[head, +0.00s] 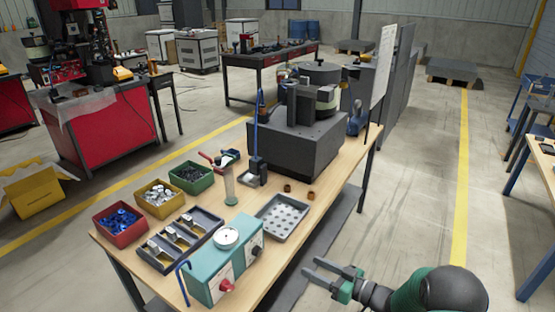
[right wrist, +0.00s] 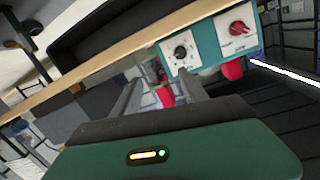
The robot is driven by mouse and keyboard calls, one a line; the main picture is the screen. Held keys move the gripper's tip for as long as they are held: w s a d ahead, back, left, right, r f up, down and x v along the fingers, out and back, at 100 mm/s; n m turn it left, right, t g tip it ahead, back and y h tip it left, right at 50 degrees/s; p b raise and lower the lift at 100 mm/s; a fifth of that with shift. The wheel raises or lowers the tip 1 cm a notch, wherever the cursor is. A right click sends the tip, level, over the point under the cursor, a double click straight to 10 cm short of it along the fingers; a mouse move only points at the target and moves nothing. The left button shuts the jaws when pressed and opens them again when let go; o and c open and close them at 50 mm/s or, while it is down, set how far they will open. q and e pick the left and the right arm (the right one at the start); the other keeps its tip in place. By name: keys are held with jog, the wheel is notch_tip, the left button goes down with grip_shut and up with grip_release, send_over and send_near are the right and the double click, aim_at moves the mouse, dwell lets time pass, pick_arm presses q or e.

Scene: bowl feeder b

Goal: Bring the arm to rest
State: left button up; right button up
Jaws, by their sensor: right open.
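My right gripper (head: 328,275) is open and empty at the lower right of the head view, beside the front right edge of the wooden workbench (head: 330,190) and apart from it. In the right wrist view its two fingers (right wrist: 160,98) stand apart with nothing gripped between them. The teal control box (head: 225,262) stands at the bench's near end; its knobs also show in the right wrist view (right wrist: 205,55). My left gripper is not in the head view.
Red (head: 120,224), yellow (head: 160,198) and green (head: 191,177) bins of parts stand on the bench's left. A grey tray (head: 283,217) lies mid-bench. A bowl feeder (head: 310,95) stands on a dark block (head: 297,142) at the far end. The floor right of the bench is clear.

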jog(key=s+d+r+m+h+p, duration=0.3)
jog(key=d+r+m+h+p, duration=0.25)
jog(key=r+h, duration=0.5)
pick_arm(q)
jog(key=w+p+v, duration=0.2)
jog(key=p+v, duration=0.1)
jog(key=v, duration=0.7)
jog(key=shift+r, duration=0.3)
pick_arm(e)
jog(key=s+a+m+g+h, duration=0.1)
jog(key=s+g, duration=0.7)
jog(key=s, duration=1.6)
jog(key=shift+s+r+m+h, duration=0.2)
jog(key=shift+s+m+h, duration=0.1)
jog(key=shift+m+h, duration=0.2)
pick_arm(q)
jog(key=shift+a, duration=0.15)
pick_arm(e)
jog(key=shift+a, duration=0.15)
jog(key=shift+c, duration=0.4)
